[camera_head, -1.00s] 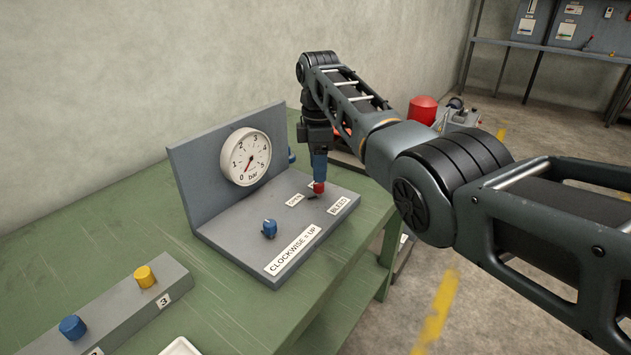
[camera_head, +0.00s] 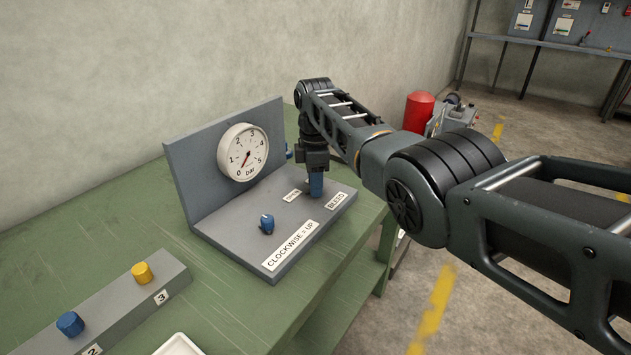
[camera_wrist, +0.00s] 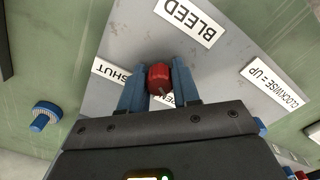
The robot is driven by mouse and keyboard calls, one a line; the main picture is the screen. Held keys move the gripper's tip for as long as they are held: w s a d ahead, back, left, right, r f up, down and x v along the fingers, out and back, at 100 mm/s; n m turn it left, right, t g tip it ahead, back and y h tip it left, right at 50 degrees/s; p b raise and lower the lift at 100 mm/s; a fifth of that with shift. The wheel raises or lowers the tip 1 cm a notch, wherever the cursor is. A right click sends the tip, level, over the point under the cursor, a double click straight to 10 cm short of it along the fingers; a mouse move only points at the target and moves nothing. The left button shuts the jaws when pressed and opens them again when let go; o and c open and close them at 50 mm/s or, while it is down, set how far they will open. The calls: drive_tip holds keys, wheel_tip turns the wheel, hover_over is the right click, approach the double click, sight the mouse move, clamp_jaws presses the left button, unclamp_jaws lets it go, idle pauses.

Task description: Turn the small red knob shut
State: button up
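The small red knob (camera_wrist: 160,77) stands on the grey panel (camera_wrist: 115,45), between the two blue fingers of my gripper (camera_wrist: 159,83) in the wrist view. The fingers lie along both sides of the knob with no clear gap, and appear shut on it. A pale pointer mark shows at the knob's near edge, beside a partly covered OPEN label (camera_wrist: 164,99). The SHUT label (camera_wrist: 109,70) is left of the fingers. In the head view my gripper (camera_head: 316,190) points down at the panel and hides the knob.
A blue knob (camera_head: 267,224) and a CLOCKWISE = UP label share the panel. A pressure gauge (camera_head: 243,152) is on its upright back plate. A grey strip with a yellow knob (camera_head: 141,273) and another blue knob (camera_head: 70,323) lies left on the green bench (camera_head: 120,222).

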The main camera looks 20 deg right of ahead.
clamp_jaws()
drive_tip(key=m, duration=0.5)
drive_tip(key=shift+m, duration=0.4)
drive_tip(key=m, duration=1.1)
drive_tip(key=shift+m, duration=0.4)
drive_tip(key=m, duration=0.6)
drive_tip(key=shift+d, duration=0.1)
drive_tip(key=shift+m, duration=0.3)
